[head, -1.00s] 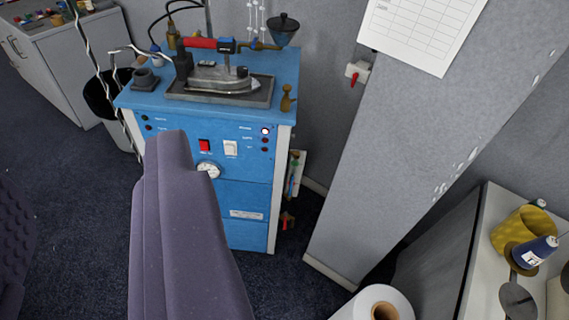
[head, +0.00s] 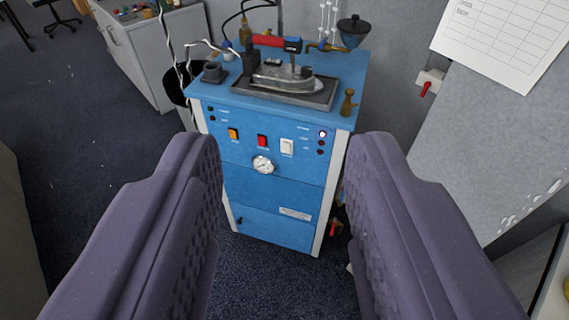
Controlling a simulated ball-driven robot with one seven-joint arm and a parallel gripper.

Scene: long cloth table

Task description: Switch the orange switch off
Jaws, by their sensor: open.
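The orange switch (head: 233,134) is a small rocker on the upper left of the blue machine's front panel, left of a red switch (head: 262,141) and a white switch (head: 287,147). Whether it is on or off is too small to tell. My gripper (head: 285,145) shows as two purple padded fingers, wide apart and empty. The fingers frame the machine's front from left and right, and the panel appears beyond them. The orange switch shows unhidden between the fingers, nearer the left one.
The blue machine (head: 270,190) carries an iron (head: 285,78) on a tray and a round gauge (head: 263,165). A dark bin and grey cabinet (head: 150,50) stand at left. A grey wall panel (head: 500,130) stands at right. Dark carpet is open at left.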

